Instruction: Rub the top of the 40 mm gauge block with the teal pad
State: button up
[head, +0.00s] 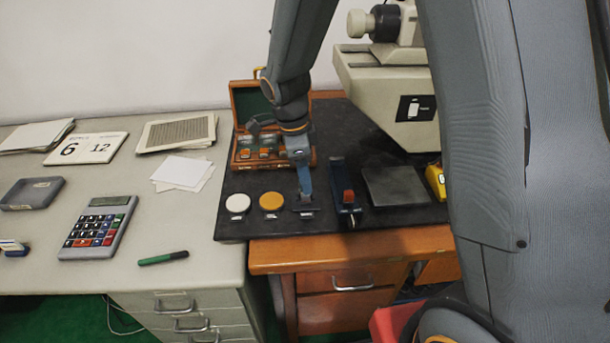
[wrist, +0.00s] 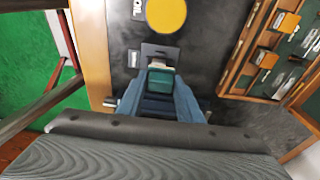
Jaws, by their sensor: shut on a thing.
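My gripper (head: 305,192) points down at the front of the dark mat, in line with the white and yellow round pads. In the wrist view my gripper (wrist: 162,78) is shut on the teal pad (wrist: 160,84), which sits between the blue fingers over a dark label plate. The fingers hide most of the pad in the head view. The open wooden case (head: 233,163) stands behind my gripper, and it shows at the right of the wrist view (wrist: 236,82). It holds several labelled gauge blocks; I cannot read which is the 40 mm one.
A yellow pad (head: 271,200) and a white pad (head: 237,203) lie left of my gripper. A dark holder with a red part (head: 348,197) and a grey plate (head: 395,186) lie to the right. A large beige instrument (head: 385,80) stands behind. The mat's front edge is close.

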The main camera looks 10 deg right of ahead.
jog(key=shift+s, duration=0.25)
jog(key=shift+r, duration=0.1)
jog(key=shift+r+p, duration=1.75)
jog(key=shift+r, duration=0.7)
jog(key=shift+f, duration=0.1)
